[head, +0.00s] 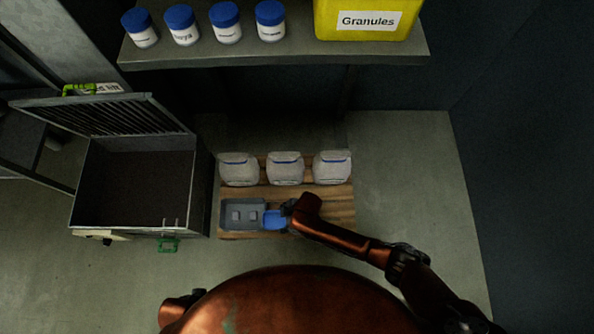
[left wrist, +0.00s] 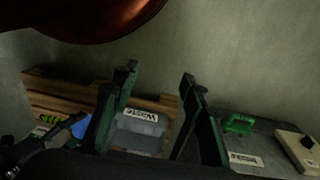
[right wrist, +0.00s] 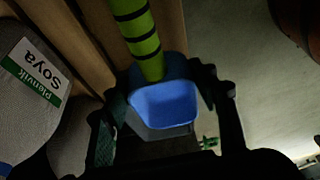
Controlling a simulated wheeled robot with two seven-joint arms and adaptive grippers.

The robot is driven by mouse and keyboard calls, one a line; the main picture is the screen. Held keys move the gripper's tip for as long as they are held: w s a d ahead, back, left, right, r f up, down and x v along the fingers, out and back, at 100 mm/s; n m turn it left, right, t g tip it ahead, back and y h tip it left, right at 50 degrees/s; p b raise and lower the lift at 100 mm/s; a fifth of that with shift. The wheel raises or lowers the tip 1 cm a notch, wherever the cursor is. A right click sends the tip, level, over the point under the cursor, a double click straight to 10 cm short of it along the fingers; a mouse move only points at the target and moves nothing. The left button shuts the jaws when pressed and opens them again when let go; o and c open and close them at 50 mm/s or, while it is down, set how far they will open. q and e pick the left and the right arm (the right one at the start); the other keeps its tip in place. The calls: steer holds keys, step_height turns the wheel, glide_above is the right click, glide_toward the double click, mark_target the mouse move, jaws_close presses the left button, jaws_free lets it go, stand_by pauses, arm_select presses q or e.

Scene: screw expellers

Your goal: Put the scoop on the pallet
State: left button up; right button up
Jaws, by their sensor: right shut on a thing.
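My right gripper (head: 287,209) is shut on the scoop. In the right wrist view the blue bowl (right wrist: 165,104) sits between the fingers, and a green handle with black bands (right wrist: 138,30) extends upward. In the left wrist view the scoop (left wrist: 83,128) shows beside the tray, partly hidden. My left gripper (left wrist: 150,110) is open and empty, its fingers apart.
Several white bags, such as this one (head: 285,168), stand along the pallet's back. An open grey machine box (head: 88,215) is at the left. A shelf (head: 280,50) with blue-capped jars and a yellow Granules bin (head: 368,20) overhangs the back. Floor right of the pallet is clear.

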steer(key=d+f+b, duration=0.1)
steer(key=f, duration=0.1)
steer(key=w+d+f+b, duration=0.1)
steer(key=d+f, duration=0.1)
steer(key=w+d+f+b, duration=0.1)
steer(key=d+f, duration=0.1)
steer(key=shift+w+d+f+b, duration=0.1)
steer(key=shift+w+d+b, duration=0.1)
steer(key=shift+b, duration=0.2)
steer(key=shift+w+d+f, duration=0.15)
steer(key=shift+d+f, duration=0.05)
steer(key=shift+d, duration=0.05)
steer(key=f+b, duration=0.2)
steer(key=f, duration=0.1)
steer(key=shift+d+f+b, duration=0.15)
steer(key=shift+d+b, duration=0.05)
steer(key=shift+b, duration=0.2)
steer(key=shift+w, duration=0.1)
arm_select(q)
steer(key=w+d+f+t+h, duration=0.2)
steer(key=w+d+f+t, duration=0.3)
steer(key=w+f, duration=0.4)
step_height(320, 180, down, 3)
steer(key=shift+w+d+f+t, duration=0.1)
steer(key=shift+w+d+t, duration=0.1)
steer(key=shift+d+t, duration=0.35)
steer(key=shift+d, duration=0.1)
